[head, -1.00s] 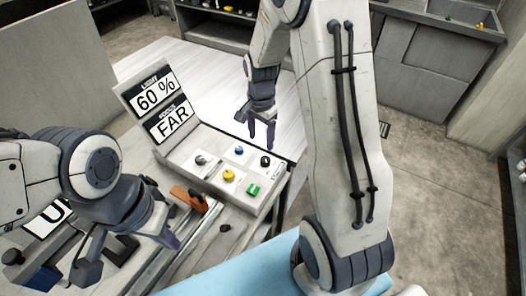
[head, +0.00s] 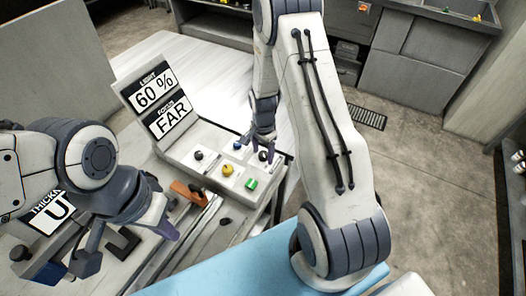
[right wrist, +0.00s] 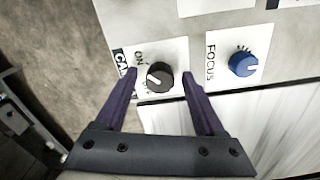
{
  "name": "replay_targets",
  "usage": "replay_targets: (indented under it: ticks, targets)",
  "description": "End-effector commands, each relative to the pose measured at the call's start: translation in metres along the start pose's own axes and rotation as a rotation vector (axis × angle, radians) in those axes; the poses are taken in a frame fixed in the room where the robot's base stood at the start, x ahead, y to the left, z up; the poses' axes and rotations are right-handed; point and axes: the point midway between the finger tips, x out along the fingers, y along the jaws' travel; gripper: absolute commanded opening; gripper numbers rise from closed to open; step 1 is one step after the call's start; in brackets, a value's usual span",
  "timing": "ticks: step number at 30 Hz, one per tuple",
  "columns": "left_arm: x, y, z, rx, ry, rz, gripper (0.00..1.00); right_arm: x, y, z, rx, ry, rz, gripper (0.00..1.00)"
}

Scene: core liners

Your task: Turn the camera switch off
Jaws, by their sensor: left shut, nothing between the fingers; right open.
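The camera switch is a black round knob (right wrist: 160,76) on a white plate with "ON" printed beside it and a partly hidden "CA…" label. A pale mark shows on its lower left; I cannot tell its setting for certain. In the head view the black knob (head: 263,156) is at the panel's right corner. My right gripper (head: 257,150) is open over it; in the right wrist view the purple fingers (right wrist: 160,80) lie on either side of the knob, contact unclear. My left gripper (head: 168,226) is shut and empty, left of the panel.
A blue focus knob (right wrist: 243,64) is beside the switch. The panel also has a yellow knob (head: 228,169), a green button (head: 251,184) and another black knob (head: 198,155). Display signs (head: 155,95) read "60 %" and "FAR". A orange-brown block (head: 188,192) lies in front.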

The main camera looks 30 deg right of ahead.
Motion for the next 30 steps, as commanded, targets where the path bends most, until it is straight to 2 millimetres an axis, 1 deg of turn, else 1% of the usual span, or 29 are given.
replay_targets:
  ticks: [4, 5, 6, 8, 9, 10, 20, 26, 30]
  targets:
    - [0.0001, 0.0000, 0.0000, 0.000, 0.000, 0.000, 0.00, -0.0001, -0.0002, -0.0001, 0.000, 0.000, 0.000, 0.71]
    - [0.0002, 0.0000, 0.0000, 0.000, 0.000, 0.000, 0.00, -0.0001, -0.0002, -0.0001, 0.000, 0.000, 0.000, 0.63]
    - [0.0001, 0.0000, 0.0000, 0.000, 0.000, 0.000, 0.00, -0.0002, -0.0002, -0.0001, 0.000, 0.000, 0.000, 0.48]
    - [0.0002, 0.0000, 0.0000, 0.000, 0.000, 0.000, 0.00, -0.0002, -0.0002, -0.0001, 0.000, 0.000, 0.000, 0.25]
    - [0.0002, 0.0000, 0.0000, 0.000, 0.000, 0.000, 0.00, -0.0003, -0.0002, -0.0001, 0.000, 0.000, 0.000, 0.10]
    - [0.0001, 0.0000, 0.0000, 0.000, 0.000, 0.000, 0.00, -0.0003, -0.0002, -0.0001, 0.000, 0.000, 0.000, 0.00]
    - [0.0010, -0.0001, 0.0001, 0.000, 0.000, 0.000, 0.00, -0.0003, -0.0002, -0.0001, -0.032, 0.000, -0.001, 0.00]
    - [0.0033, -0.0002, 0.0002, 0.000, 0.000, 0.000, 0.00, -0.0002, -0.0003, -0.0003, -0.132, 0.001, -0.001, 0.00]
    - [0.0054, -0.0004, 0.0003, 0.000, 0.000, 0.000, 0.00, -0.0001, -0.0001, -0.0003, -0.244, 0.001, -0.001, 0.00]
